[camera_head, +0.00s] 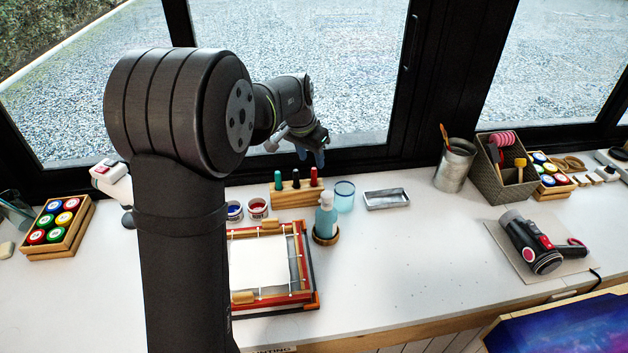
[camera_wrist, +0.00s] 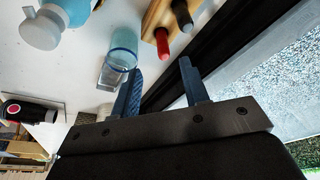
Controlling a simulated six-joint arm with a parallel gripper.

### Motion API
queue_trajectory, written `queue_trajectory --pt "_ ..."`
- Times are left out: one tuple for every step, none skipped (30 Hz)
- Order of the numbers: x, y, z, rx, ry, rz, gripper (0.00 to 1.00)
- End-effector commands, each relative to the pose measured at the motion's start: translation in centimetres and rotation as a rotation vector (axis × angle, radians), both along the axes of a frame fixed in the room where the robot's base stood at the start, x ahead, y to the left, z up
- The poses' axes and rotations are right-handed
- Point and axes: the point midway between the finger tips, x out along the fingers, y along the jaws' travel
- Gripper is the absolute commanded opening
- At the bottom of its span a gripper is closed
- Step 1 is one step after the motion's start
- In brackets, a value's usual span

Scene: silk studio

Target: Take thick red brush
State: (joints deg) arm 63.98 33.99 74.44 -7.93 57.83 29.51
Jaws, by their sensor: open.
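The thick red brush (camera_head: 314,177) stands upright at the right end of a wooden block (camera_head: 290,200), beside a black one (camera_head: 296,179) and a green one (camera_head: 278,180). Its red end also shows in the wrist view (camera_wrist: 162,42), just beyond my fingertips. My gripper (camera_head: 311,157) is open and empty, with blue fingers spread apart in the wrist view (camera_wrist: 161,72). In the head view it appears above the block's right end, near the window. The lower part of the red brush is hidden in the block.
A blue glass (camera_head: 344,197) stands close right of the block, and a pump bottle (camera_head: 326,217) stands in front. A metal tray (camera_head: 387,199) lies further right. Small paint jars (camera_head: 257,208) stand left of the block. The window frame (camera_head: 365,156) rises behind.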

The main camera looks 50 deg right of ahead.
Motion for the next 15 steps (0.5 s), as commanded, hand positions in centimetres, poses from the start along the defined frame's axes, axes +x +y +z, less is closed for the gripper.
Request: queue_trajectory --pt "0.0 -0.2 -1.1 0.003 0.001 0.0 0.41" --pt "0.0 -0.3 -1.5 0.003 0.002 -0.001 0.41" --pt "0.0 -0.5 -2.0 0.002 0.001 0.001 0.41" --pt "0.0 -0.6 -2.4 0.002 0.001 0.001 0.41" --pt "0.0 -0.7 -2.7 0.001 0.001 0.001 0.41" --pt "0.0 -0.8 -2.9 0.001 0.001 0.001 0.41" --pt "0.0 -0.8 -3.1 0.001 0.001 0.001 0.41" --pt "0.0 -0.9 -3.2 0.0 0.001 0.001 0.41" --pt "0.0 -0.9 -3.3 0.0 0.001 0.001 0.41" --pt "0.0 -0.9 -3.4 0.0 0.0 0.001 0.41" --pt "0.0 -1.0 -3.6 0.0 0.001 0.001 0.41" --pt "0.1 -1.0 -3.9 0.0 0.001 0.001 0.41" --pt "0.1 -1.1 -4.2 0.001 0.001 0.002 0.41" --pt "0.2 -1.1 -4.5 0.001 0.001 0.002 0.41" --pt "0.3 -1.2 -5.0 0.002 0.002 0.001 0.41"
